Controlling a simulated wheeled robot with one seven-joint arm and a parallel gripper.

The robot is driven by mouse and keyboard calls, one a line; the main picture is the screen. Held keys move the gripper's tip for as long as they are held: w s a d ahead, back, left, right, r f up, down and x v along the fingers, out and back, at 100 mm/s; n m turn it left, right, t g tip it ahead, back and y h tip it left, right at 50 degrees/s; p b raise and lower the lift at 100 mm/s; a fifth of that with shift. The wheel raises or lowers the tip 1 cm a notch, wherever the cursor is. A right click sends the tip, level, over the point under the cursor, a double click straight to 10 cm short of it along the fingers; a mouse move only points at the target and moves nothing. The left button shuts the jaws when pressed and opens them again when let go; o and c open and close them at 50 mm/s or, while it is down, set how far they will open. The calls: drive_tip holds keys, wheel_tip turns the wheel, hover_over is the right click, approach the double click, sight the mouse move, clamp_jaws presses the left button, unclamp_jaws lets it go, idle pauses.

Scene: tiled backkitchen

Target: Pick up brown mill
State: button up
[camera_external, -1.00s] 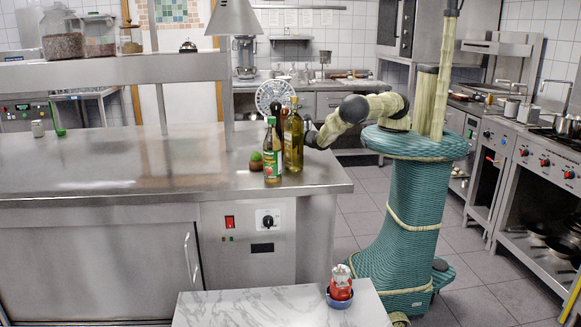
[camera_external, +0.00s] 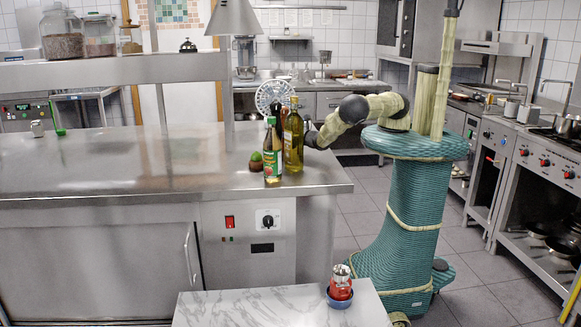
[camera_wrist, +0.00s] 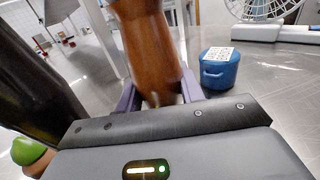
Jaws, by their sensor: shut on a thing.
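The brown mill (camera_wrist: 150,50) is a glossy wooden body standing between the two fingers in the wrist view; its top is cut off by the frame edge. My gripper (camera_wrist: 160,95) is shut on the mill, with a purple finger at each side of it. In the external view only a small dark-brown part of the mill (camera_external: 283,112) shows behind the bottles. My gripper's fingers are hidden there behind the oil bottle. The wrist view does not show clearly whether the mill's base touches the counter.
A tall oil bottle (camera_external: 293,140) and a green-labelled bottle (camera_external: 272,153) stand close by at the counter's right end. The counter's left is mostly clear.

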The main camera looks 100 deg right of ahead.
drive_tip(key=shift+r, duration=0.1)
wheel_tip(320, 180, up, 18)
drive_tip(key=shift+f+p, duration=0.1)
drive_tip(key=shift+p, duration=0.2)
